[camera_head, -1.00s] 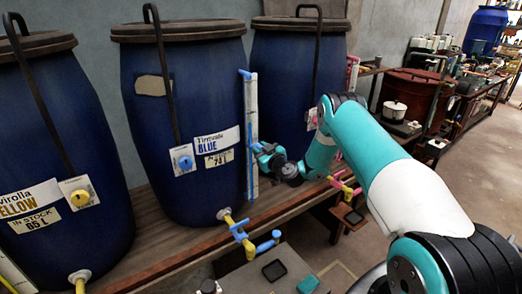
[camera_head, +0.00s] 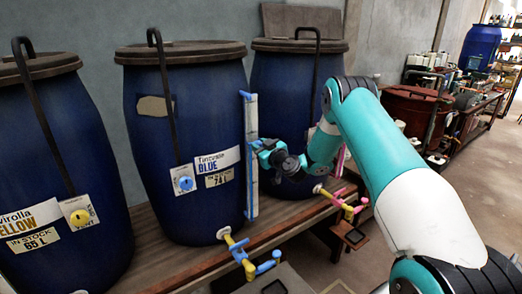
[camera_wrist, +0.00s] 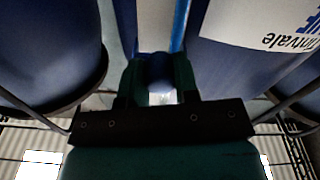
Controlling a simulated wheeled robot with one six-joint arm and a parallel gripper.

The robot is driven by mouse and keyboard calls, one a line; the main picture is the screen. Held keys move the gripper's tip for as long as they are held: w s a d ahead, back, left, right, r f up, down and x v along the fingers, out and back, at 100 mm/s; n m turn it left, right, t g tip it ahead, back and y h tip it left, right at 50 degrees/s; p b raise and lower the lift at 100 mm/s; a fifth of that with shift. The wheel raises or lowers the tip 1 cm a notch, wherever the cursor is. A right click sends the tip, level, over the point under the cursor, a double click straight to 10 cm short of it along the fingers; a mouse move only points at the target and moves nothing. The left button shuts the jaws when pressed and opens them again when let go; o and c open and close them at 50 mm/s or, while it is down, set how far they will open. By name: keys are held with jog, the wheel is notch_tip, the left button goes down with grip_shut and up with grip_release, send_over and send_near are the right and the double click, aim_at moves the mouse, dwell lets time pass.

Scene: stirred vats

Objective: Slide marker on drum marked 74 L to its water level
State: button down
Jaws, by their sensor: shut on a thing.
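The blue drum marked 74 L (camera_head: 150,115) stands in the middle of the head view, with a "Tintvale BLUE" label (camera_head: 217,160) and a 74 L card (camera_head: 219,178). A tall pale gauge with blue parts (camera_head: 252,112) stands upright along its right side. My gripper (camera_head: 259,147) is at this gauge, somewhat above its mid-height. In the wrist view my gripper (camera_wrist: 160,80) is shut on a small blue piece (camera_wrist: 160,67), apparently the marker. The fingers partly hide it. I cannot clearly tell where the water level stands in the gauge.
A yellow-label drum (camera_head: 50,130) stands left and another blue drum (camera_head: 285,100) behind my arm. The wooden bench (camera_head: 185,262) bears them. A yellow and blue tap (camera_head: 240,255) juts out below the gauge, and a pink and yellow one (camera_head: 343,205) to the right.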

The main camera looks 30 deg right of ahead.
jog(key=c, duration=0.9)
grip_release()
jog(key=shift+o, duration=0.2)
jog(key=shift+s+f+b, duration=0.2)
jog(key=shift+s+b, duration=0.05)
jog(key=shift+b, duration=0.05)
jog(key=s+b, duration=1.4)
jog(key=s, duration=0.3)
jog(key=shift+d+r, duration=0.15)
jog(key=shift+d, duration=0.2)
jog(key=shift+a, duration=0.1)
